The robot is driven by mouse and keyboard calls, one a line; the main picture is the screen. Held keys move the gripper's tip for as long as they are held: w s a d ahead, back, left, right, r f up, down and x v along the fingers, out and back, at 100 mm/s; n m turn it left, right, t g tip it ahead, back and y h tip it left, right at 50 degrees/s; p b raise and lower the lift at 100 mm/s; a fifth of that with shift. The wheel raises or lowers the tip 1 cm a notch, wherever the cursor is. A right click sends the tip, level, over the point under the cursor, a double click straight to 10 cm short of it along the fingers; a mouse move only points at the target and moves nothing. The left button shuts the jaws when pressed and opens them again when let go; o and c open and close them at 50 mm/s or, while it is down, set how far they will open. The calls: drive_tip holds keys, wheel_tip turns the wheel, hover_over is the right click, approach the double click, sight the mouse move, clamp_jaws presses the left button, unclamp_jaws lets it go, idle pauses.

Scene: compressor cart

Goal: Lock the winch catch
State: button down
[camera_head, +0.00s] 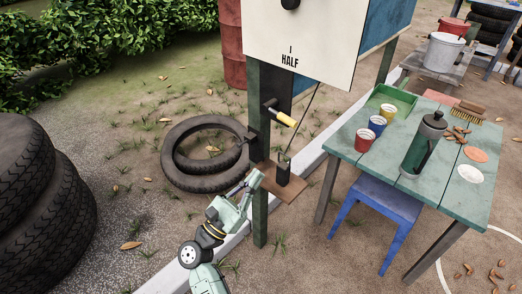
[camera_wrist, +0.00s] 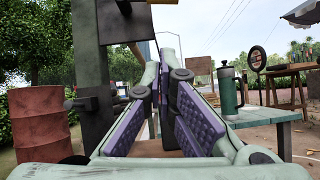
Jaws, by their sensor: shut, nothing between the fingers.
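The winch post (camera_head: 260,150) stands upright under a white board lettered "HALF". A crank with a yellow grip (camera_head: 286,120) sticks out from the post. A dark bracket (camera_head: 249,136) is on the post's left side; I cannot tell whether it is the catch or how the catch is set. A small wooden ledge (camera_head: 292,191) holds a black cylinder (camera_head: 283,174). My gripper (camera_head: 257,177) is shut and empty, low beside the post and close to the ledge; contact is unclear. In the wrist view my gripper (camera_wrist: 158,72) has its purple-padded fingers together, with the post (camera_wrist: 88,50) to their left.
A green table (camera_head: 345,150) with cups, a green flask (camera_head: 424,145) and a brush stands at the right, a blue stool (camera_head: 375,200) under it. Tires (camera_head: 180,160) lie behind the post; stacked tires (camera_head: 45,220) stand left. A red barrel (camera_wrist: 38,122) is behind.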

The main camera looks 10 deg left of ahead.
drive_tip(key=w+d+r+p, duration=0.5)
drive_tip(key=w+r, duration=0.1)
drive_tip(key=r, duration=0.3)
drive_tip(key=shift+d+p, duration=0.3)
drive_tip(key=shift+r, duration=0.1)
drive_tip(key=r+n, duration=0.1)
drive_tip(key=n+t+y, duration=0.1)
drive_tip(key=n, duration=0.1)
drive_tip(key=shift+s+d+r+t+y, duration=0.1)
drive_tip(key=shift+d+r+t+y, duration=0.2)
drive_tip(key=shift+d+r, duration=0.1)
drive_tip(key=shift+a, duration=0.1)
